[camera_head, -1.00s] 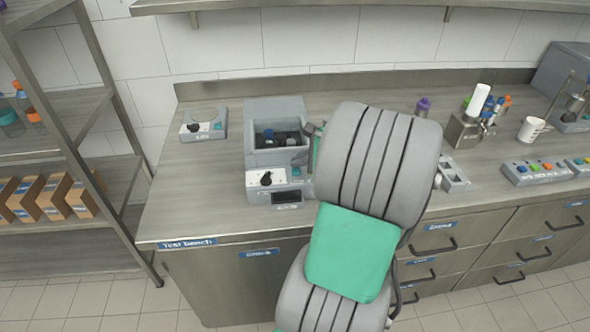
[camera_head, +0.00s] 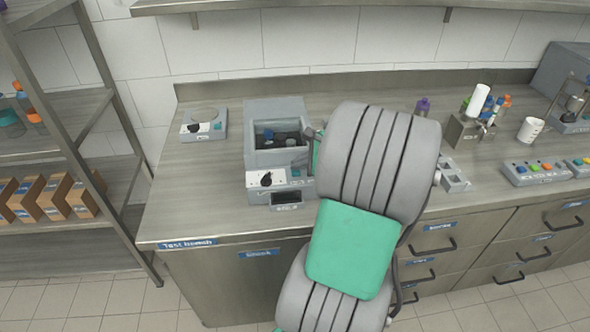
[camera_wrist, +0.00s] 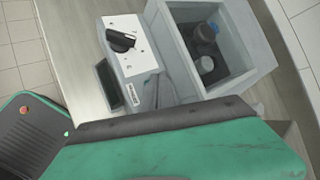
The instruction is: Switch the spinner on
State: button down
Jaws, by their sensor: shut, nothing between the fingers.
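A grey box-shaped machine (camera_head: 262,115) stands on the bench, with an open chamber on top and a white panel in front. A black knob (camera_head: 266,179) sits on the panel; it also shows in the wrist view (camera_wrist: 121,41), with a dark display beside the panel. A smaller device (camera_head: 204,125) with a round plate and its own dark knob stands to the left. I cannot read which one is labelled spinner. My gripper (camera_head: 311,150) is shut and empty beside the machine's right side, apart from the knob. My arm hides most of it.
Dark round vessels (camera_wrist: 207,44) sit in the machine's chamber. A rack of metal shelves (camera_head: 85,110) stands at the left. Bottles, a white mug (camera_head: 530,129) and a button box (camera_head: 537,171) are on the right. The bench's left front is clear.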

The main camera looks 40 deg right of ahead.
aim_at(299, 172)
jog(key=shift+f, duration=0.2)
dwell(0.3)
jog(key=shift+r+p, duration=0.65)
jog(key=shift+p, duration=0.3)
notch_tip(299, 172, up, 6)
jog(key=p, duration=0.6)
dwell(0.7)
